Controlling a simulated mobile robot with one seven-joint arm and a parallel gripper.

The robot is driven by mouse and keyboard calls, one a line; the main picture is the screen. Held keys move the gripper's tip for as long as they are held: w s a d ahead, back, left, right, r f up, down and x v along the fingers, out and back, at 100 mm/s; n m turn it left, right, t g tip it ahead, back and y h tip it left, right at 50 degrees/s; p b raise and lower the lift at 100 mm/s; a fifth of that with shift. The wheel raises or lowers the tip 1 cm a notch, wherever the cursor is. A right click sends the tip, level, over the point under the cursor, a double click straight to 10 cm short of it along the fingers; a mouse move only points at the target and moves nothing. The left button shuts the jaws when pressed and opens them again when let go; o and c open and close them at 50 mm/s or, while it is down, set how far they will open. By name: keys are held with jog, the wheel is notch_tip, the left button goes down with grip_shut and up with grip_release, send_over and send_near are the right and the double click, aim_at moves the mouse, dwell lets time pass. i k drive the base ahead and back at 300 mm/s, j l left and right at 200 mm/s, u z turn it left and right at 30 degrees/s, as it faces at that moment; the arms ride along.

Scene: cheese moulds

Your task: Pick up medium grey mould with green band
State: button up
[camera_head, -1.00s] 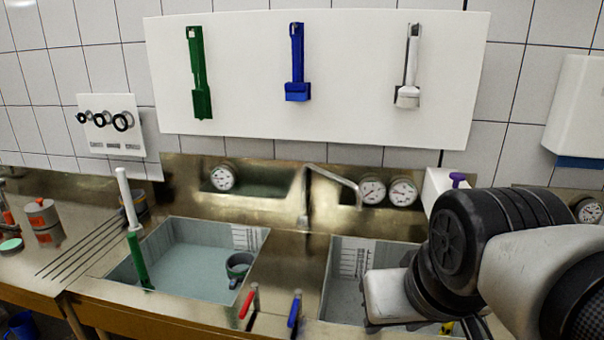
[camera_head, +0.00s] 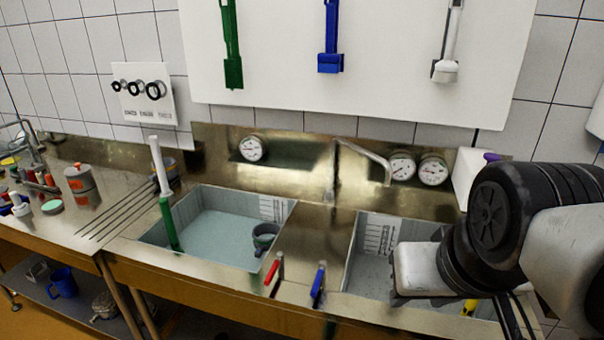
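A small dark grey, round, open-topped vessel with a greenish tint (camera_head: 264,240) sits in the left sink (camera_head: 215,198), near its right wall. It could be the mould with the green band, but its band and size are not clear. A grey mould with an orange-red band (camera_head: 80,183) stands on the left counter. Another greyish round thing (camera_head: 170,168) is partly hidden behind the white and green brush (camera_head: 163,195). My arm fills the right side, over the right sink. My gripper's fingers do not show, and nothing held is visible.
The right sink (camera_head: 368,255) is partly hidden by my arm. Red (camera_head: 273,272) and blue (camera_head: 318,285) levers stand at the front edge between the sinks. A tap (camera_head: 362,158) is behind them. A blue jug (camera_head: 63,283) is on the lower shelf.

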aim_at(262, 244)
jog(key=i+j+z, duration=0.15)
jog(key=j, duration=0.7)
jog(key=i+j+z, duration=0.15)
jog(key=j, duration=0.75)
jog(key=i+j+z, duration=0.15)
jog(key=j, duration=0.75)
jog(key=k, duration=0.05)
